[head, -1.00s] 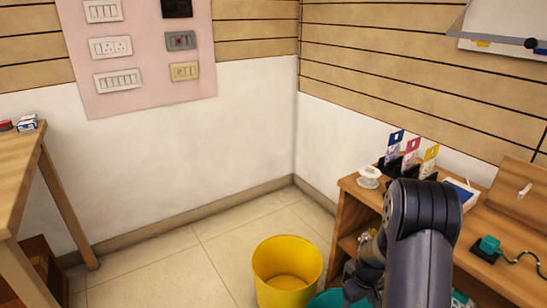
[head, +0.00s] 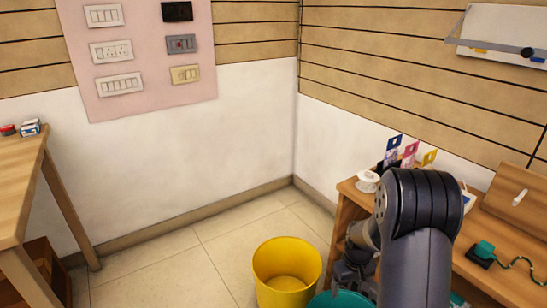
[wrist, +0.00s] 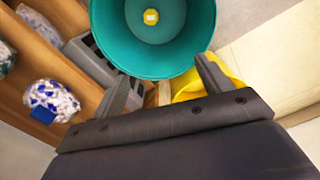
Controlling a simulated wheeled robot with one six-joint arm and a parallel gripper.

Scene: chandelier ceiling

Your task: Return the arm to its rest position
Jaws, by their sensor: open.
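My arm rises at the lower right of the head view, bent at the elbow. My gripper (head: 350,275) hangs beside the wooden shelf, over the teal bin (head: 345,301). In the wrist view my gripper (wrist: 165,80) is open, its two fingers apart with nothing held between them. The teal bin (wrist: 110,50) lies beyond the fingertips there, with a small yellow object (wrist: 151,16) at its bottom. My arm hides part of the shelf in the head view.
A yellow bin (head: 287,265) stands left of the teal one. The wooden shelf unit (head: 348,205) is close on the right, with a white spool (head: 367,182) and colored cards on top. A wooden table (head: 20,190) stands far left. The floor between is clear.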

